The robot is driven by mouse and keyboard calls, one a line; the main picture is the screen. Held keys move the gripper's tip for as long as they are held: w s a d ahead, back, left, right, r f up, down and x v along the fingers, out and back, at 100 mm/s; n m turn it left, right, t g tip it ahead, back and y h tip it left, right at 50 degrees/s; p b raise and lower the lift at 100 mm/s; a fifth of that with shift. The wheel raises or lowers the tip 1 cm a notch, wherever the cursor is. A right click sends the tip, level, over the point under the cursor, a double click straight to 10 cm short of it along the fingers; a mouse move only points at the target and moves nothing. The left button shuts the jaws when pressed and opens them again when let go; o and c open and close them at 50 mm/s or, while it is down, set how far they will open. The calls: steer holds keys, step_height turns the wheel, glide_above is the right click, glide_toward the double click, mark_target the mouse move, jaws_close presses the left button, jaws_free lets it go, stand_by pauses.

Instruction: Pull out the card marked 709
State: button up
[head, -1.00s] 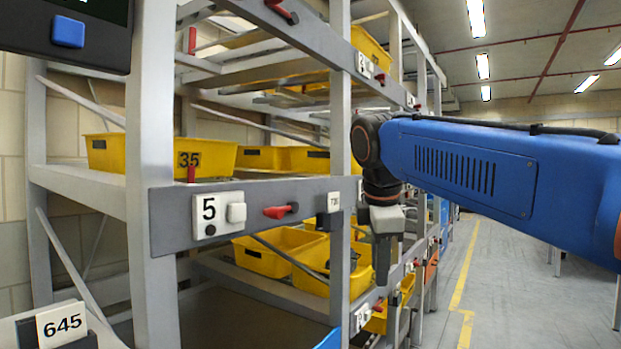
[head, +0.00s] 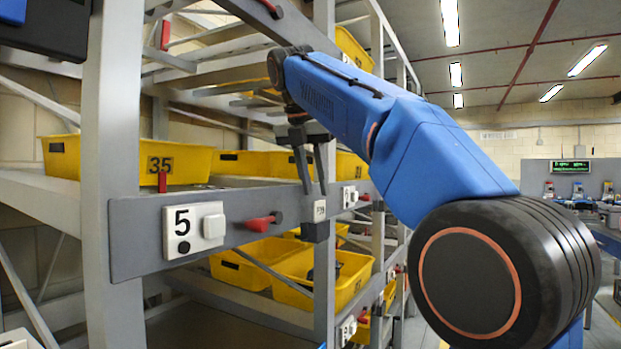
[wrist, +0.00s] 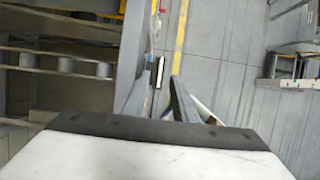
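A small white card (head: 319,210) stands in a black holder (head: 316,232) on the rack's grey front beam, at the post right of the 5 sign. Its number is too small to read surely. My gripper (head: 314,191) points down just above this card in the head view, with its two fingers apart and nothing between them. In the wrist view my gripper (wrist: 156,112) is also open, and a thin white edge (wrist: 160,72), perhaps the card's, shows beyond and between the fingertips. I see no contact between fingers and card.
A white 5 sign (head: 194,230) and a red lever (head: 258,223) sit on the beam left of the card. Yellow bins (head: 128,160) fill the shelves behind. A grey rack post (head: 323,285) stands close to my gripper. Open floor lies to the right.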

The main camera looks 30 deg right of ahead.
mark_target(319, 220)
steer(key=shift+x, duration=3.05)
jaws_close()
steer(key=shift+r, duration=2.65)
steer(key=shift+r, duration=1.95)
